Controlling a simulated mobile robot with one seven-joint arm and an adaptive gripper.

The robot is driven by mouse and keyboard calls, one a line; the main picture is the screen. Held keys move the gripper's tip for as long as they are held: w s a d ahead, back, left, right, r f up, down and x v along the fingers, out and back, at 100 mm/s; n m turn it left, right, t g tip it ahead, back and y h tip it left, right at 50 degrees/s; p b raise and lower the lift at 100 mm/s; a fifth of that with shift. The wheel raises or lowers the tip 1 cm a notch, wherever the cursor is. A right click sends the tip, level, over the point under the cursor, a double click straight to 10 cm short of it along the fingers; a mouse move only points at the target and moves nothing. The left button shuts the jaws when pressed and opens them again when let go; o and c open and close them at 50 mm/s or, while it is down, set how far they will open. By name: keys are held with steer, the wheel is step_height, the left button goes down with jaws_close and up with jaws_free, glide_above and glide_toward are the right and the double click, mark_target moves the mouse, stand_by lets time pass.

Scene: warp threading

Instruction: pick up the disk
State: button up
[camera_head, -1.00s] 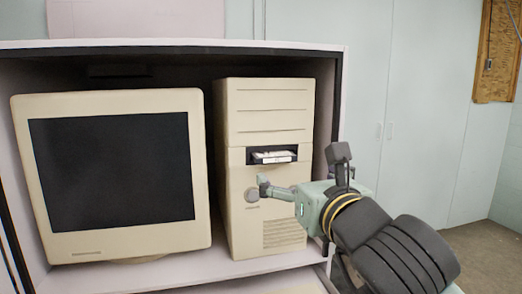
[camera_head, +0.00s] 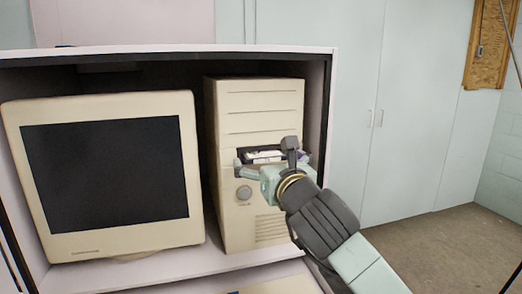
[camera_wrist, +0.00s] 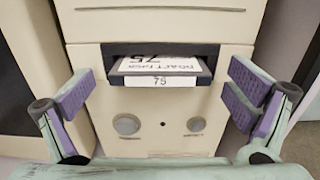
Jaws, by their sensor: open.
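The disk (camera_wrist: 160,67) is a flat white-labelled piece that sticks out of a dark slot in the front of the beige computer tower (camera_head: 232,126). Its label carries dark print and its front edge reads 75. The disk also shows in the head view (camera_head: 264,156), partly behind my gripper. My gripper (camera_wrist: 160,98) is open and empty in front of the slot. Its purple-padded fingers stand apart to the left and right of the disk, not touching it. In the head view, my gripper (camera_head: 262,170) is at the tower's front, at about slot height.
A beige monitor (camera_head: 108,185) with a dark screen stands left of the tower, inside a white-edged cabinet (camera_head: 170,50). A round button (camera_wrist: 126,124) and a smaller one (camera_wrist: 196,124) lie below the slot. Open floor (camera_head: 440,235) lies to the right.

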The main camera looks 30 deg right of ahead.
steer(key=shift+c, duration=0.3)
steer(key=c, duration=1.2)
